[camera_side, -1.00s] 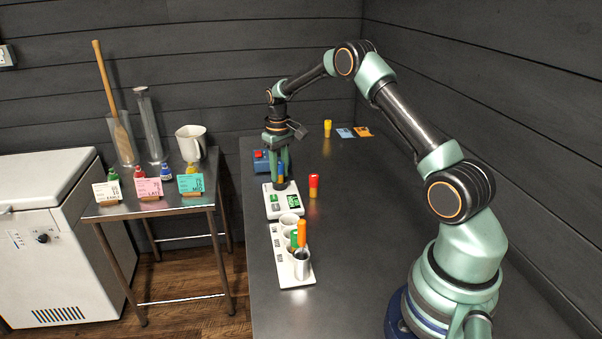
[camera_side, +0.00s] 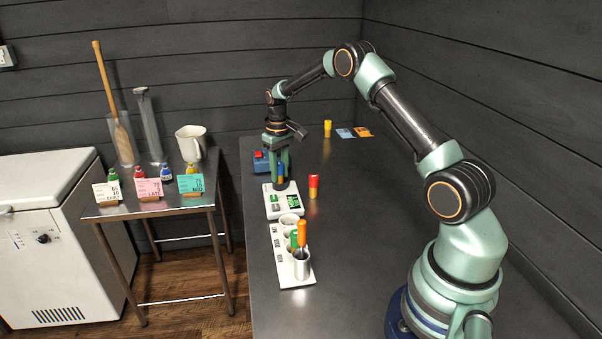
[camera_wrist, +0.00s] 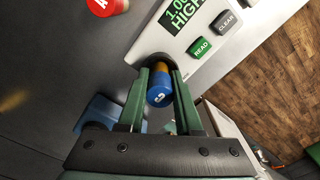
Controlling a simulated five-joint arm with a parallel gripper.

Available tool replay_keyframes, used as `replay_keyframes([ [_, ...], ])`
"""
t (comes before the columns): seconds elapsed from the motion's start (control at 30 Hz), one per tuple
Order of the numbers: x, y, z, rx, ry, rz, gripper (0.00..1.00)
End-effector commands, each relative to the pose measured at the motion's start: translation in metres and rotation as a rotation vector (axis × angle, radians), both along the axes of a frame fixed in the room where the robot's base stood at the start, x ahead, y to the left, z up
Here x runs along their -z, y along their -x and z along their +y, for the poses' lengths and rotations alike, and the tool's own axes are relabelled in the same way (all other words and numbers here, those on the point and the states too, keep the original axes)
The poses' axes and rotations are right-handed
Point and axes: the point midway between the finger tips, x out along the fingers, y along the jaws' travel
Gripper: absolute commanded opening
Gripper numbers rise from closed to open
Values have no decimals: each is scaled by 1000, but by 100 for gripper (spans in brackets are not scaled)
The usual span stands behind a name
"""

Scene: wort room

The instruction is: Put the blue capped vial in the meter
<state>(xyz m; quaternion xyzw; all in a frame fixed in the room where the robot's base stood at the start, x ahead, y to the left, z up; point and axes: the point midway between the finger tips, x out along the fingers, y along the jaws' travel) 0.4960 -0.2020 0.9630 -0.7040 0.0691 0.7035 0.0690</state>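The blue capped vial (camera_wrist: 160,92) has an amber body and stands in the dark round well of the white meter (camera_wrist: 160,38). Its foot is hidden in the well. My gripper (camera_wrist: 161,73) has its two green fingers on either side of the vial, close against it just below the cap. In the side view, my gripper (camera_side: 281,178) points straight down over the meter (camera_side: 273,211), with the blue cap (camera_side: 281,171) between its fingers. The meter's screen (camera_wrist: 180,17) shows green text that reads HIGH, with a number partly cut off.
A blue box (camera_side: 260,162) is behind the meter.

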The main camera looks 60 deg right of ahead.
Motion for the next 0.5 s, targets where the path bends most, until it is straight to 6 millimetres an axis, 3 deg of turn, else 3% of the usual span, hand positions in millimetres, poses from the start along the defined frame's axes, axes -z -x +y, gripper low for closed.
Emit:
replay_keyframes([
  [0.03,11,2,1,0,-2,5,63],
  [0.17,-3,1,1,0,0,2,63],
  [0.5,-77,0,0,0,2,-3,63],
])
